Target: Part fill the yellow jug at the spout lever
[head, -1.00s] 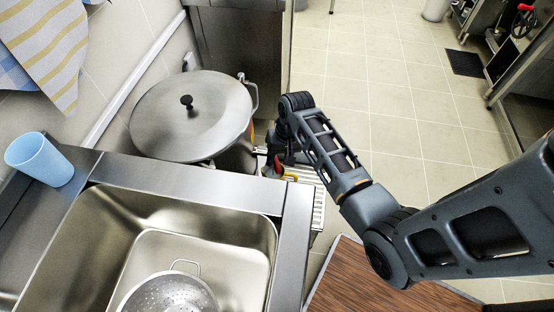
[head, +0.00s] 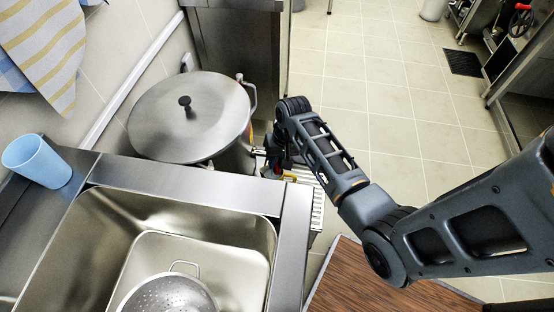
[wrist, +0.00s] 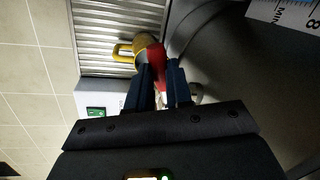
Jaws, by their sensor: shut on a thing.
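The yellow jug (wrist: 123,51) stands on a ridged metal rack (wrist: 92,40) in the wrist view, its handle to the left. Its mouth is partly hidden by the red spout lever (wrist: 157,54). My gripper (wrist: 159,68) is shut on the lever beside the stockpot's grey wall (wrist: 225,70). The water level in the jug cannot be seen. In the head view the lidded stockpot (head: 190,120) stands behind the sink, and a little of the yellow jug (head: 290,175) shows beside my wrist. My gripper is mostly hidden there.
The sink (head: 180,225) with a steel colander (head: 170,295) in it lies in front of the pot. A blue cup (head: 37,160) stands at the left. A box with a green display (wrist: 96,112) is near the rack. Tiled floor (head: 400,90) is open to the right.

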